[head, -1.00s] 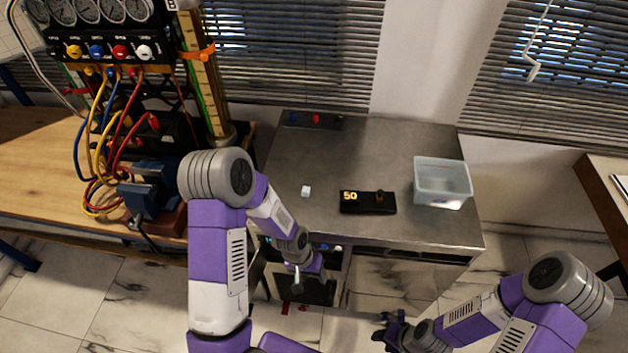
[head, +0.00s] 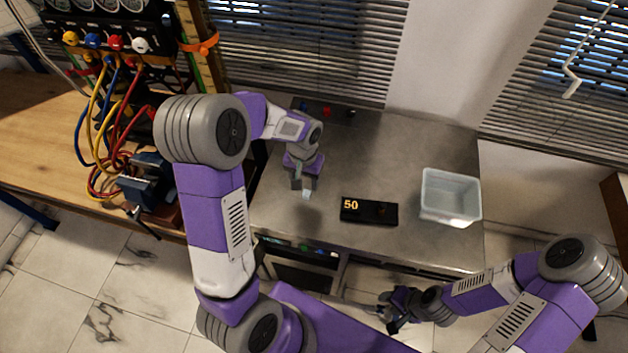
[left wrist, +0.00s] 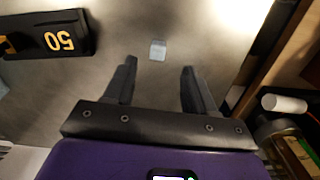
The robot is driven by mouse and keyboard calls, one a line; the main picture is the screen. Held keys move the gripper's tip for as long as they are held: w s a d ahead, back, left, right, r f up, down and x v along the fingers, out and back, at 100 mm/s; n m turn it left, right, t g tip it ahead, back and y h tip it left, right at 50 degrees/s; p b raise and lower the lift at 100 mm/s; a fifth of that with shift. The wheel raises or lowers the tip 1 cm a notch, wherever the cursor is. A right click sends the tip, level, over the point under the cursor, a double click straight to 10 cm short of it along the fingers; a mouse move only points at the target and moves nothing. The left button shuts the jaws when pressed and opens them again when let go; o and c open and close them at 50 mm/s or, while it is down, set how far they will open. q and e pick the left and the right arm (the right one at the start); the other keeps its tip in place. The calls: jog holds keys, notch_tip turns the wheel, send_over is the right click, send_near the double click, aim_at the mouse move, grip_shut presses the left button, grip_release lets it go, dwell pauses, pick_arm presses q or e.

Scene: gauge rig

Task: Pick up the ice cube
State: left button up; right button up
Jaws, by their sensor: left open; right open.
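The ice cube (left wrist: 157,50) is a small pale cube on the grey metal table. In the left wrist view it lies just beyond the fingertips, roughly centred between them. In the head view the ice cube (head: 306,194) shows at the fingertips, partly hidden by my gripper. My left gripper (head: 303,185) points down over the table; it also shows in the left wrist view (left wrist: 158,68), open, with nothing between its fingers. My right gripper (head: 392,318) is open and empty, low in front of the table.
A black box reading 50 (head: 369,211) lies right of the cube. A clear plastic bin (head: 450,197) stands at the table's right. A blue vise (head: 148,185) and gauge rig with coloured hoses (head: 100,110) stand on the wooden bench at left. The table's middle back is clear.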

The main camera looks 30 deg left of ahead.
aim_at(307, 192)
pick_arm(q)
jog(key=f, duration=0.3)
jog(key=f+b, duration=0.1)
jog(key=f, duration=0.3)
jog(key=shift+w+d+f, duration=0.1)
jog(key=shift+w, duration=0.1)
grip_shut()
